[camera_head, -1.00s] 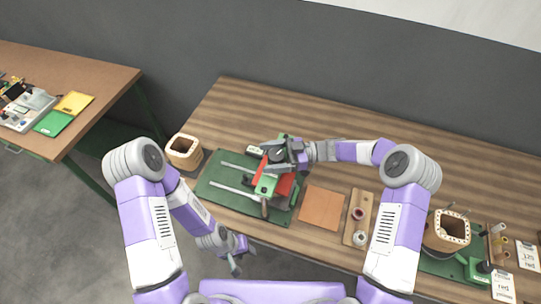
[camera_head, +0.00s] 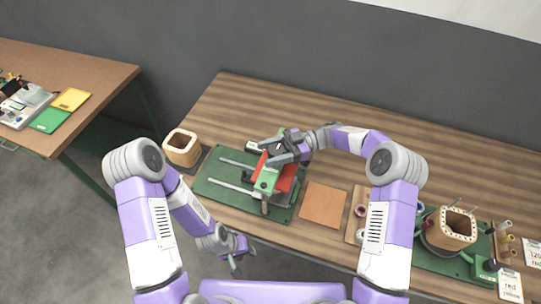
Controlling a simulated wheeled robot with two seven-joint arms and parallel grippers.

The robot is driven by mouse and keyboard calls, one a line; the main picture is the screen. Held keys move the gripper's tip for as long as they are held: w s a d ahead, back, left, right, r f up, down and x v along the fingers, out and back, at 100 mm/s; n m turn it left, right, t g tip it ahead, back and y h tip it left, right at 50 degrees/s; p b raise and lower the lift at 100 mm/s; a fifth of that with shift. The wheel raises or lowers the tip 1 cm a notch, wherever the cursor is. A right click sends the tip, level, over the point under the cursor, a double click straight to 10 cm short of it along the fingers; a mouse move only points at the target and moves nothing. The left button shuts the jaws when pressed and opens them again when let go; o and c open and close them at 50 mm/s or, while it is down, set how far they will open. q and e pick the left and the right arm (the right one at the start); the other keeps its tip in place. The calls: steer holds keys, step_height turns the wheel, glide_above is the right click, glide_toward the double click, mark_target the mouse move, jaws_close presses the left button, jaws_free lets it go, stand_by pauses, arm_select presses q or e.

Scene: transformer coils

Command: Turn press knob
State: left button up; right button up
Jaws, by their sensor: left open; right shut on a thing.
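The press (camera_head: 267,182), green and red, stands on a dark green base plate (camera_head: 215,172) with two pale rails, on the striped wooden table. Its dark knob is on top, mostly hidden by my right gripper. My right gripper (camera_head: 277,152) reaches in from the right and is shut on the knob. My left gripper (camera_head: 236,263) is open and empty, low in front of the table's near edge, apart from the press.
A tan coil former (camera_head: 182,148) stands left of the press. An orange-brown square mat (camera_head: 323,204) lies to its right. Further right are a wooden holder (camera_head: 355,213), another coil former (camera_head: 452,229) and labelled cards (camera_head: 510,285). The table's back is clear.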

steer(key=shift+n+g, duration=0.4)
steer(key=shift+g, duration=0.1)
steer(key=o, duration=1)
steer(key=shift+c, duration=0.2)
steer(key=shift+d, duration=0.15)
steer(key=b+v, duration=0.1)
steer(key=v, duration=0.6)
steer(key=shift+d, duration=0.2)
steer(key=shift+w+r, duration=0.1)
steer(key=shift+r, duration=0.1)
